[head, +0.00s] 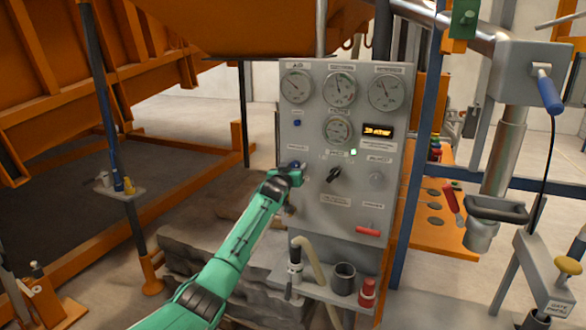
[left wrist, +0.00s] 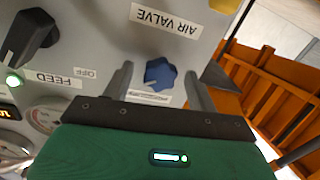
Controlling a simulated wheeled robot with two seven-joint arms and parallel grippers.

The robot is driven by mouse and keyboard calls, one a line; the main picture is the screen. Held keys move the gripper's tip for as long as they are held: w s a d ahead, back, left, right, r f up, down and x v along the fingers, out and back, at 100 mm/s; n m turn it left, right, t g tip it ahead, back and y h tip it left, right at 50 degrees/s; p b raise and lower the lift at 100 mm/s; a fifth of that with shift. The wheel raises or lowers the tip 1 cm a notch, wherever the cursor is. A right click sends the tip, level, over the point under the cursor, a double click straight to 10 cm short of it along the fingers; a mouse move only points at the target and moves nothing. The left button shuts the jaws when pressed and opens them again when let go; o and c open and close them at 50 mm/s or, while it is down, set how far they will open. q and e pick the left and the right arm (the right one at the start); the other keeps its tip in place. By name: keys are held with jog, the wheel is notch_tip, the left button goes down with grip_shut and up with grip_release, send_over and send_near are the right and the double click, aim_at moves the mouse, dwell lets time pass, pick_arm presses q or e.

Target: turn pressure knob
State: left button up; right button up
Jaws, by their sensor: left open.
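A blue knob (left wrist: 160,73) with a white pointer line sits on the grey control panel (head: 310,215), between labels; one reads AIR VALVE (left wrist: 165,19), upside down in the left wrist view. The label on the knob's other side is partly hidden by my gripper. My left gripper (left wrist: 158,76) is open, with one finger on each side of the knob. I cannot tell whether either finger touches it. In the head view my left gripper (head: 295,168) is at the panel's left side and mostly covers the knob. My right gripper is not in view.
A black FEED knob (head: 335,174) and a lit green lamp (head: 353,152) are right of my gripper. Several gauges (head: 339,89) and an amber display (head: 378,130) are above. A red handle (head: 368,231) and a dark cup (head: 343,278) are below.

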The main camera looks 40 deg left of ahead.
pick_arm(q)
jog(key=c, duration=1)
jog(key=m, duration=0.9)
jog(key=m+t+h+b, duration=0.1)
jog(key=m, duration=0.8)
jog(key=shift+m+b, duration=0.3)
jog(key=shift+m, duration=0.4)
